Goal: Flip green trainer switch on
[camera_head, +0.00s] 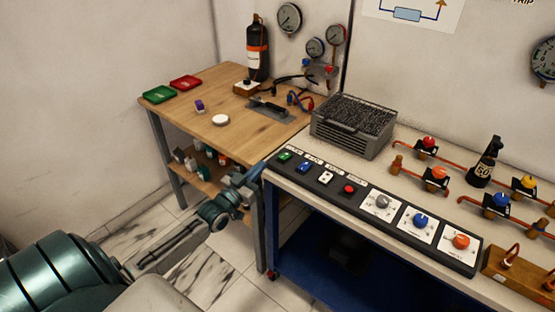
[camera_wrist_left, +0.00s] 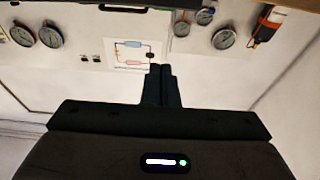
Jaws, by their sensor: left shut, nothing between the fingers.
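The green switch (camera_head: 285,157) is at the left end of the black control panel (camera_head: 395,232) on the bench's front edge. A blue switch (camera_head: 306,168), a white switch (camera_head: 326,177) and a red button (camera_head: 349,189) follow to its right. My left gripper (camera_head: 256,170) is just left of the panel's end, close to the green switch and apparently apart from it. In the left wrist view its fingers (camera_wrist_left: 161,86) are together with nothing between them. The wrist view shows the wall, not the switch. Which way the green switch is set is too small to tell. My right gripper is not in view.
Three knobs, grey (camera_head: 382,201), blue (camera_head: 420,220) and orange (camera_head: 461,241), sit further right on the panel. A grey vented box (camera_head: 352,127) stands behind it. Pipes with coloured valves are at right. A wooden table (camera_head: 180,118) with trays stands at left.

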